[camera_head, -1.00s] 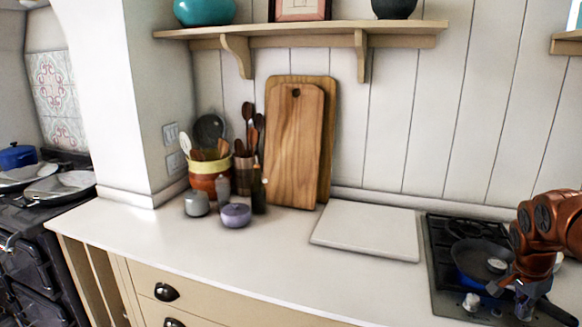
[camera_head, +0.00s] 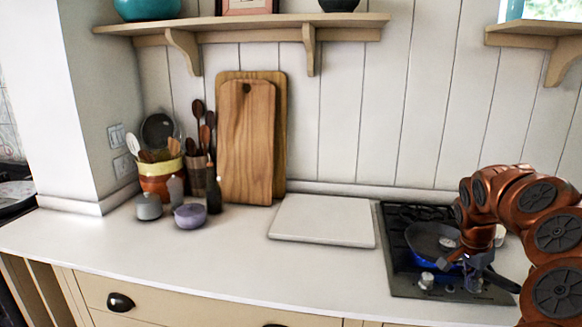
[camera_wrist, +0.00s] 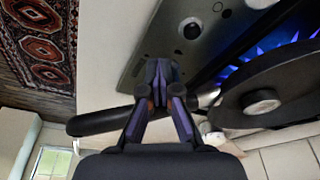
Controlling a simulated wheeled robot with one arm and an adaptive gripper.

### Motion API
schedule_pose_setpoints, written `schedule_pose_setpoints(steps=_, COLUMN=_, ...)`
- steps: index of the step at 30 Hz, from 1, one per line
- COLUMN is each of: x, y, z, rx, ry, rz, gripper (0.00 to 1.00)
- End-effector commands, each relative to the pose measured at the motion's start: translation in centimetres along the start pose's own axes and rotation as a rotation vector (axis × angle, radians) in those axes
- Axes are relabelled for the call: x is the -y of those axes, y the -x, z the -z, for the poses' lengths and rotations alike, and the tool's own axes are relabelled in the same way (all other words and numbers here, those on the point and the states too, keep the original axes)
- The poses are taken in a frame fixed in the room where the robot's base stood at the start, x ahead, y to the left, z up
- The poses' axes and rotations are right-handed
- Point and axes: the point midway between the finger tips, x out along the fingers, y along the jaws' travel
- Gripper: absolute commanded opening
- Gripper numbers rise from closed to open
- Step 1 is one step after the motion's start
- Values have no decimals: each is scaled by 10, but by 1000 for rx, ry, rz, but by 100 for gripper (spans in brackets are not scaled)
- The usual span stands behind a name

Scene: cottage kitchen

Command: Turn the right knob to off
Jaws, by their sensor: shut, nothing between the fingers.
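The black gas hob (camera_head: 400,286) is at the right of the counter, with its knobs along the front metal panel. The left knob (camera_head: 427,280) is in plain view; it also shows in the wrist view (camera_wrist: 190,28). The right knob is hidden behind my gripper, and I cannot tell its setting. My gripper (camera_head: 472,280) is shut and empty over the right part of the front panel. In the wrist view its fingertips (camera_wrist: 163,72) are together in front of the panel; contact with the right knob cannot be told.
A dark frying pan (camera_head: 428,238) sits on the hob, with blue flame (camera_wrist: 255,48) under it. Its handle (camera_wrist: 100,120) passes close by my fingers. A white board (camera_head: 322,222) lies left of the hob. Wooden boards (camera_head: 246,150) lean on the wall.

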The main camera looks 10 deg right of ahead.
Motion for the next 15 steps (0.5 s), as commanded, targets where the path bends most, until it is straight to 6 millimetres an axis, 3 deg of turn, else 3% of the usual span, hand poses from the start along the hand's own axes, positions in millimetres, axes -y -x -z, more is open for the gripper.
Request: schedule_pose_setpoints(steps=15, x=4, y=-1, z=-1, rx=-1, ry=1, rz=0, gripper=0)
